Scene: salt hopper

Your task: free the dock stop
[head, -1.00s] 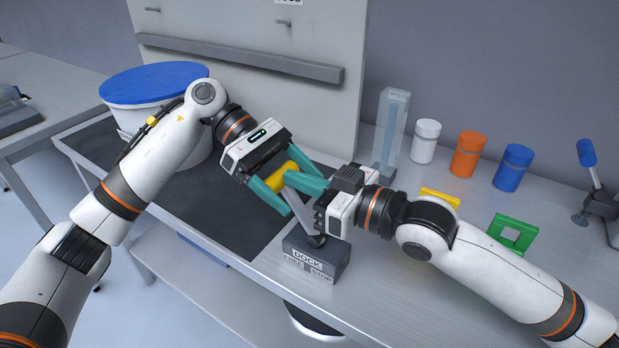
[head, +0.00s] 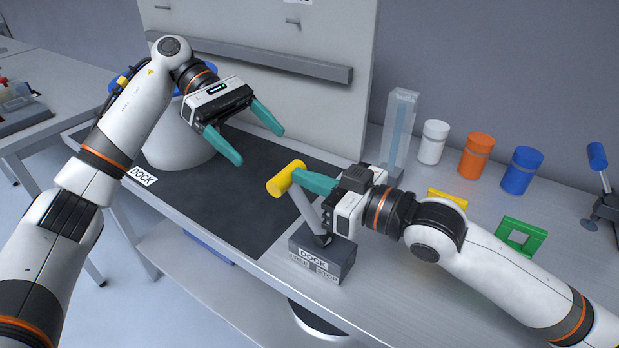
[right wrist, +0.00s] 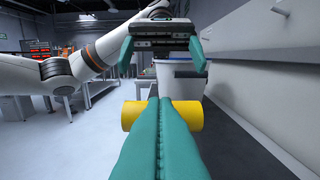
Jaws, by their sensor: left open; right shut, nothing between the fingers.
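The dock stop is a dark grey box (head: 338,256) at the bench's front edge, labelled DOCK, FREE and STOP. Its grey lever (head: 308,212) leans left, toward the FREE side, and ends in a yellow crosswise handle (head: 280,183). My right gripper (head: 298,178) is shut with nothing in it, its fingertips right at the handle. In the right wrist view the handle (right wrist: 190,114) shows on both sides of the shut fingers; I cannot tell whether they touch. My left gripper (head: 262,148) is open and empty above the dark mat, up and left of the handle.
A white tub (head: 172,150) with a blue lid stands behind my left arm, on the dark dock mat (head: 190,200). A clear column (head: 400,130), white, orange (head: 476,155) and blue jars and a green frame (head: 520,238) stand to the right. An upright panel (head: 280,100) backs the mat.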

